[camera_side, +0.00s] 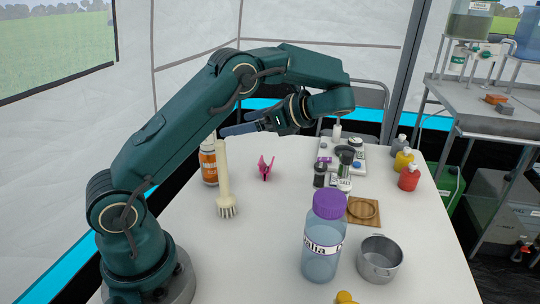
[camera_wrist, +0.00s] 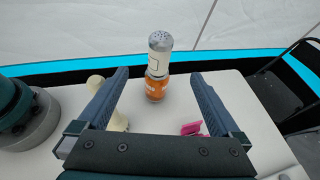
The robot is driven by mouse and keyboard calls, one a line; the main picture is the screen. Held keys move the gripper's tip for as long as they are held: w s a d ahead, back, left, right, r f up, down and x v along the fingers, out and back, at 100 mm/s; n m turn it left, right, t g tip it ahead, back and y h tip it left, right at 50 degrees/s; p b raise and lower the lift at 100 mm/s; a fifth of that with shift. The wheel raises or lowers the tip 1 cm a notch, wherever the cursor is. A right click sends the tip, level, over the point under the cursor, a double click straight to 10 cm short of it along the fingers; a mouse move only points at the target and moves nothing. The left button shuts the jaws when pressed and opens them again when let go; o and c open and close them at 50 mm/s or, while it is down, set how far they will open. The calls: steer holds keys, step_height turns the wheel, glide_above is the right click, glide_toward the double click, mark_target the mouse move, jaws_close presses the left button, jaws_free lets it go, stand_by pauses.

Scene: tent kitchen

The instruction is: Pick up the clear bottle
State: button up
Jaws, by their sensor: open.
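The clear bottle (camera_side: 321,262) stands upright near the front of the white table. It has a purple cap, a white label band with dark letters and a bluish see-through body. It does not show in the wrist view. My gripper (camera_side: 228,131) is high over the far left part of the table, well behind and to the left of the clear bottle, and points left. In the wrist view my gripper (camera_wrist: 160,73) is open, with nothing held between its two fingers. An orange-labelled shaker (camera_wrist: 156,87) stands beyond the fingertips.
A metal pot (camera_side: 379,262) and wooden coaster (camera_side: 351,221) stand right of the clear bottle. A pale brush (camera_side: 223,185), the shaker (camera_side: 209,166) and a pink clip (camera_side: 265,168) are behind left. Small bottles, including a red one (camera_side: 409,179), stand back right.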

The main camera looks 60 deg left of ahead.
steer(key=s+d+r+n+t+h, duration=0.2)
steer(key=s+d+r+t+h, duration=0.15)
steer(key=s+r+t, duration=0.2)
steer(key=s+d+f+n+t+h, duration=0.4)
steer(key=s+d+t+h, duration=0.1)
steer(key=d, duration=0.5)
steer(key=n+g+h, duration=0.7)
steer(key=n+h, duration=0.9)
steer(key=n, duration=0.2)
glide_above(334, 248)
steer(key=s+a, duration=0.1)
step_height(334, 248, down, 4)
steer(key=shift+a+r+y, duration=0.15)
steer(key=shift+r+y, duration=0.1)
steer(key=shift+w+a+f+n+t+h, duration=0.25)
steer(key=shift+w+a+f+n+h, duration=0.15)
steer(key=shift+w+n+h, duration=0.15)
steer(key=a+f+n, duration=0.1)
steer(key=f+n+t, duration=0.1)
steer(key=f, duration=0.1)
steer(key=a+f+n, duration=0.1)
steer(key=f, duration=0.1)
steer(key=shift+w+a, duration=0.35)
steer(key=shift+w, duration=0.05)
steer(key=shift+f+t, duration=0.3)
steer(key=shift+f, duration=0.05)
steer(key=shift+x, duration=2.45)
